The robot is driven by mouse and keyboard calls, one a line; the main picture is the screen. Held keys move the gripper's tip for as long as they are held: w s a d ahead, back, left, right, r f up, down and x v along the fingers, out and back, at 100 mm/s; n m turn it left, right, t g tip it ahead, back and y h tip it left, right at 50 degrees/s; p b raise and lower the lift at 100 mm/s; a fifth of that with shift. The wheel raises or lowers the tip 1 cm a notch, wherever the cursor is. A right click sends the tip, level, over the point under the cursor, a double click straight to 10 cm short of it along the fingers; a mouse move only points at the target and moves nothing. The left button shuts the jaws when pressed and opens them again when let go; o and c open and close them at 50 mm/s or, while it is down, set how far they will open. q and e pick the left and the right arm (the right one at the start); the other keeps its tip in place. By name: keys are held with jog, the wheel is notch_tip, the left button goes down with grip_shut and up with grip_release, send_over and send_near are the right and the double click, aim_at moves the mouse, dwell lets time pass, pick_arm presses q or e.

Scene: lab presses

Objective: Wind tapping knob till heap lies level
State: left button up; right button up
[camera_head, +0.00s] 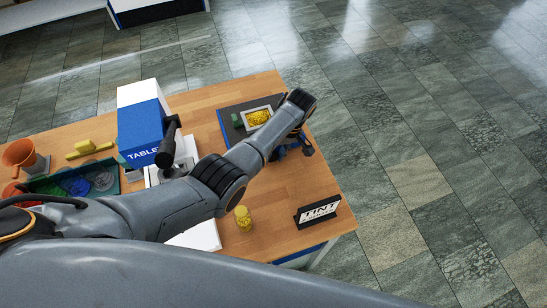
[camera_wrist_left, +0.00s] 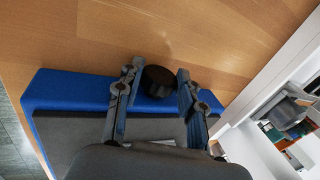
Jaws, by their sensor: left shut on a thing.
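The tapping device has a dark top plate (camera_head: 236,133) with a blue edge and stands at the far right end of the wooden table. On it is a small pale tray (camera_head: 247,113) holding a yellow heap (camera_head: 259,117); at this size I cannot tell how level the heap lies. The black round knob (camera_wrist_left: 158,80) sits at the blue front edge of the device in the left wrist view. My left gripper (camera_wrist_left: 159,77) has its fingers on either side of the knob and is shut on it. In the head view my left gripper (camera_head: 296,147) is partly hidden by its arm. My right gripper is out of view.
A green block (camera_head: 237,120) is beside the tray. A blue-and-white box (camera_head: 143,122), a green bin (camera_head: 75,183), an orange funnel (camera_head: 19,153), a yellow bottle (camera_head: 243,218) and a black-and-white sign (camera_head: 318,210) stand on the table (camera_head: 276,196). Bare wood lies before the device.

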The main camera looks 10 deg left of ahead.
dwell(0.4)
pick_arm(q)
jog(key=o, duration=1.2)
jog(key=shift+c, duration=0.2)
jog(key=v, duration=1.2)
jog(key=shift+d, duration=0.15)
jog(key=shift+f, duration=0.2)
